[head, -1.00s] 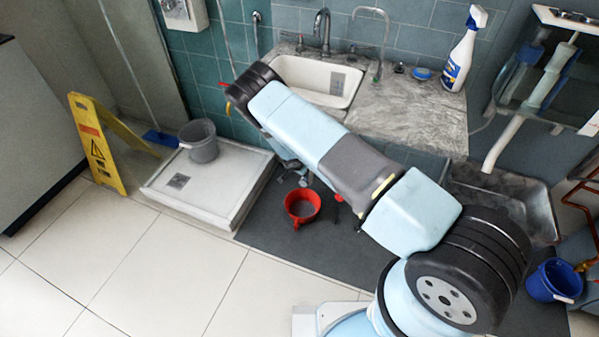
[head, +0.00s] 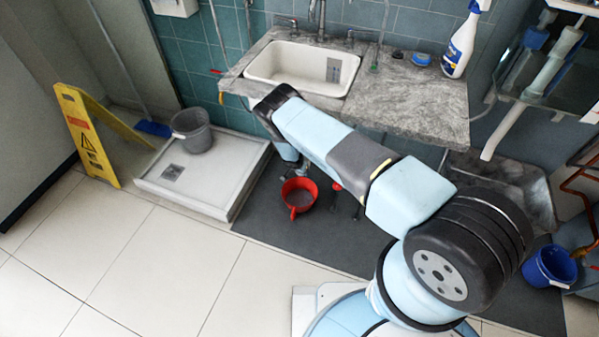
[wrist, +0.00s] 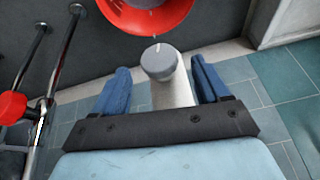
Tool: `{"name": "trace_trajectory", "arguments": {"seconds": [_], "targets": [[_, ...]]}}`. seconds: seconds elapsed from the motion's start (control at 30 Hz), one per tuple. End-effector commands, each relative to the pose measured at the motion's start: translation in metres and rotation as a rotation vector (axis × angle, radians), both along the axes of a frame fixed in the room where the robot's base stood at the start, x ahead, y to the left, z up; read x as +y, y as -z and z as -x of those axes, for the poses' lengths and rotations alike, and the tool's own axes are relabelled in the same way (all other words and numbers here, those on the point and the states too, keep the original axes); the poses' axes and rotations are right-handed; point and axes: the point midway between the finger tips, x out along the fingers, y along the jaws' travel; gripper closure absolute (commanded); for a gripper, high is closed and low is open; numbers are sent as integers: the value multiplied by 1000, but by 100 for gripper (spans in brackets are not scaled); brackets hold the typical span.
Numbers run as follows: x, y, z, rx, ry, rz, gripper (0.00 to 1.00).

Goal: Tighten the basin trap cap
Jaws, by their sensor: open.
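The trap cap (wrist: 158,60) is a round grey cap at the end of a white trap body (wrist: 172,95) in the wrist view. My gripper (wrist: 161,67) is open, with one blue finger to the left and one to the right of the trap. Gaps show between both fingers and the cap. In the head view my arm reaches below the basin (head: 262,66), and the cap cannot be made out there. A red bowl (head: 291,200) stands on the dark floor mat under the basin; part of it also shows in the wrist view (wrist: 180,25), beyond the cap.
Chrome pipes (wrist: 68,60) with a red handle (wrist: 12,107) stand left of my gripper in the wrist view. The stone counter (head: 400,105) overhangs the work spot. A shower tray (head: 232,195) with a grey bucket (head: 192,130) lies left; a blue bucket (head: 550,268) stands right.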

Motion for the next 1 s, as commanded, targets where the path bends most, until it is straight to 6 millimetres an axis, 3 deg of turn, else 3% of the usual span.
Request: {"name": "trace_trajectory", "arguments": {"seconds": [0.3, 0.67, 1.0], "targets": [[-4, 27, -11, 0, 1, 0, 25], [-4, 29, -12, 0, 1, 0, 25], [-5, 29, -12, 0, 1, 0, 57]]}}
